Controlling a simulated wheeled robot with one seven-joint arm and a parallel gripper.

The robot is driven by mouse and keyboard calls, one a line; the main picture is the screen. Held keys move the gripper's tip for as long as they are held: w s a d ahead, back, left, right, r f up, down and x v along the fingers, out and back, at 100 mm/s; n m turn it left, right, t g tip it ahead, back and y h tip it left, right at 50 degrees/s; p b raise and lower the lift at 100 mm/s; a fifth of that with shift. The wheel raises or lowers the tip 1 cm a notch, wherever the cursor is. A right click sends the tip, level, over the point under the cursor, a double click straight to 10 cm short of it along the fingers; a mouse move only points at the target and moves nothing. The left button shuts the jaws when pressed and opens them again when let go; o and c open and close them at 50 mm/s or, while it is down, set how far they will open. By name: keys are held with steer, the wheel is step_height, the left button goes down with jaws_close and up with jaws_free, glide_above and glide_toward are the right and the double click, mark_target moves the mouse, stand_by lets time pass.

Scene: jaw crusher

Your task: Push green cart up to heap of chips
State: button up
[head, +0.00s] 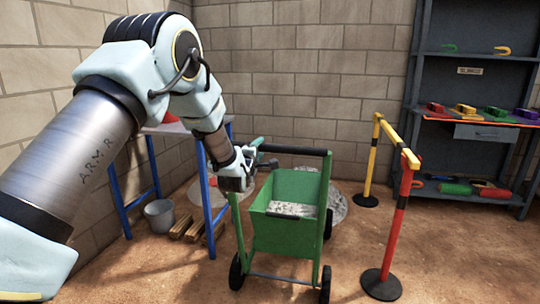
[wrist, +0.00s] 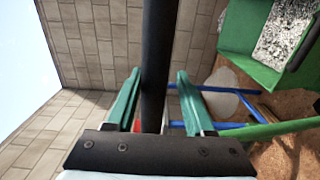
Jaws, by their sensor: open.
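The green cart (head: 270,236) stands upright on its black wheels in the middle of the head view. Grey chips (head: 292,209) lie in its tray, and they show in the wrist view (wrist: 286,28) too. A low grey patch of what look like chips (head: 338,205) lies on the floor behind the cart, partly hidden by it. My gripper (head: 254,160) is at the left end of the cart's black handle bar (head: 300,151). In the wrist view my gripper (wrist: 160,92) is open, with the black bar (wrist: 155,60) passing between its green fingers; contact cannot be told.
A blue-legged table (head: 151,172) stands left of the cart, with a grey bucket (head: 160,216) and wooden blocks (head: 181,227) by it. A yellow and red barrier (head: 402,205) stands to the right. A shelf (head: 462,165) is at the back right. The front right floor is clear.

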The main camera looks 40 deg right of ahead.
steer(key=o, duration=0.4)
steer(key=shift+r, duration=0.1)
steer(key=shift+o, duration=0.2)
steer(key=shift+r, duration=0.1)
steer(key=b+v, duration=0.3)
steer(key=v, duration=0.9)
